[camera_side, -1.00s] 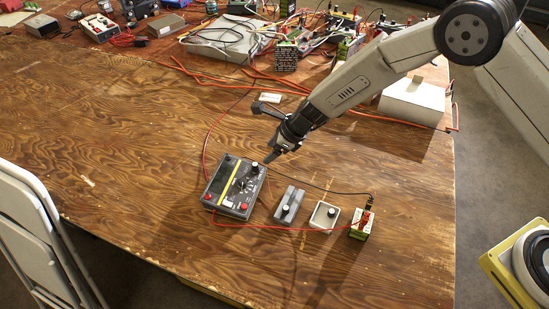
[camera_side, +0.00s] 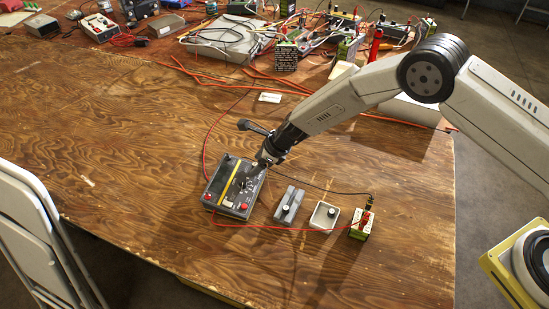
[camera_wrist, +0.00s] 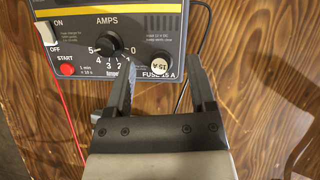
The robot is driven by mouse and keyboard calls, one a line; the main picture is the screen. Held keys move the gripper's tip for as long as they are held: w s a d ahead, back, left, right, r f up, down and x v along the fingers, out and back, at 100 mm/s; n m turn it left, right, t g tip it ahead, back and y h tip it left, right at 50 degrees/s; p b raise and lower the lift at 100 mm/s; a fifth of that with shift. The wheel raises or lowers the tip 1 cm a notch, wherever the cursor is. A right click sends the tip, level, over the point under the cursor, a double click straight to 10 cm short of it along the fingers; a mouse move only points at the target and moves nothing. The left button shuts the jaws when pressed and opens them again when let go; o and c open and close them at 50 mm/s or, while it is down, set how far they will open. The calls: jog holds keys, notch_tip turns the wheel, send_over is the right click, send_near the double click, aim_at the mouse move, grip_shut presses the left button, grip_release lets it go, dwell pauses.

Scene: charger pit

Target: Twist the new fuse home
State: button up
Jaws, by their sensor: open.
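The charger (camera_side: 222,205) is a dark box with a yellow stripe, lying on the wooden bench. Its panel also fills the top of the wrist view (camera_wrist: 85,25), with a black AMPS knob (camera_wrist: 110,45). A pale round fuse cap marked 15 A (camera_wrist: 159,65) sits at the panel's lower right, above the words FUSE 15 A. My gripper (camera_wrist: 160,54) is open, with the cap between its fingers in the picture. I cannot tell whether the fingers touch it or how deep it sits. In the side view my gripper (camera_side: 263,162) is at the charger's upper right edge and the cap is hard to see.
Right of the charger stand a grey block with a dark knob (camera_side: 289,203), a small pale tray holding something dark (camera_side: 324,215) and a green battery (camera_side: 361,226). Red and black leads run around them. Clutter fills the back; the bench's left side is clear.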

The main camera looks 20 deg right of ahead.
jog(key=shift+w+a+f, duration=0.1)
jog(key=shift+a+f, duration=0.1)
jog(key=shift+f, duration=0.1)
grip_shut()
jog(key=shift+m+t+h, duration=0.4)
jog(key=shift+m+t, duration=0.1)
jog(key=shift+m, duration=0.6)
jog(key=shift+m, duration=0.3)
jog(key=shift+m+t+h, duration=0.4)
jog(key=shift+m, duration=0.2)
jog(key=shift+m, duration=0.3)
